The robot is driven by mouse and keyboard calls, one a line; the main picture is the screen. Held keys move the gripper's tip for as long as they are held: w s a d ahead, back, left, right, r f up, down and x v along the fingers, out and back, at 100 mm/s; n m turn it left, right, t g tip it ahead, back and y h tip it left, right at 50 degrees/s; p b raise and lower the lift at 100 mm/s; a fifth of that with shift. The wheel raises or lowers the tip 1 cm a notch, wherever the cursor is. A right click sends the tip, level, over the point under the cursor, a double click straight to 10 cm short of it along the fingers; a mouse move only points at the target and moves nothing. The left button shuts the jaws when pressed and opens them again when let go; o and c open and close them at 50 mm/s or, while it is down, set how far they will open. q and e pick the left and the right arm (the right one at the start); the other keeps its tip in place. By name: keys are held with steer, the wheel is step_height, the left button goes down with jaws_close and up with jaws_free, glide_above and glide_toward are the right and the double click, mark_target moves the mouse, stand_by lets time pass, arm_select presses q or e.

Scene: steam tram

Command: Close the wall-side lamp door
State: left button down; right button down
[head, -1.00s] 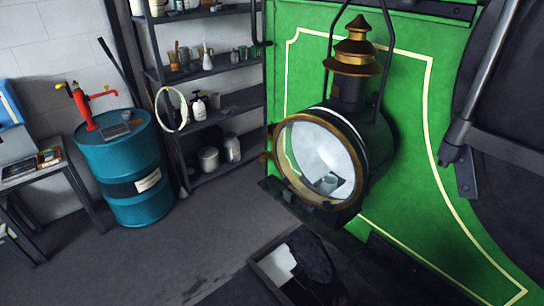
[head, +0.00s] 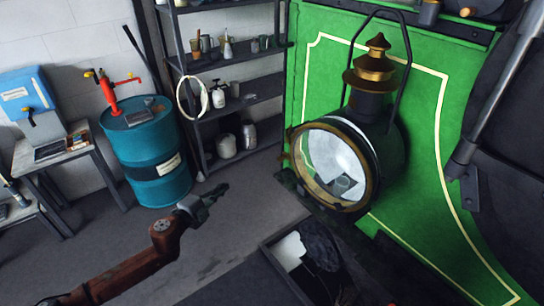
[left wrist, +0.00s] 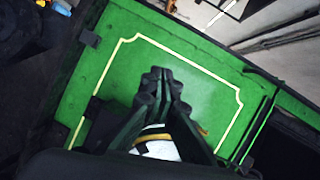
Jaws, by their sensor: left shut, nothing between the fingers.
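The lamp (head: 378,130) is dark, with a brass-topped chimney, and is set against the green panel. Its round front door (head: 297,165) has a brass rim and shows a pale interior with a small cup-like part. I cannot tell whether the door is ajar. My left gripper (head: 217,191) is shut and empty, left of the lamp and well apart from it. In the left wrist view, its closed fingers (left wrist: 160,82) are in front of the green panel. A white and brass part, probably of the lamp, is partly hidden behind them. My right gripper is out of view.
A teal drum (head: 152,160) with a red pump stands at the left. Shelves (head: 238,98) with bottles and jars stand by the wall. A dark open box (head: 277,262) is below the lamp. The floor between drum and lamp is clear.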

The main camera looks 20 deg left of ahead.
arm_select(q)
steer(key=s+d+r+m+h+p, duration=0.1)
steer(key=s+d+r+m+h, duration=0.4)
steer(key=d+r, duration=0.65)
steer(key=y+p, duration=0.1)
steer(key=p, duration=0.4)
glide_toward(279, 159)
steer(key=shift+g, duration=0.4)
steer(key=x, duration=0.6)
steer(key=shift+w+d+r, duration=0.15)
steer(key=shift+w+r, duration=0.2)
steer(key=shift+w, duration=0.05)
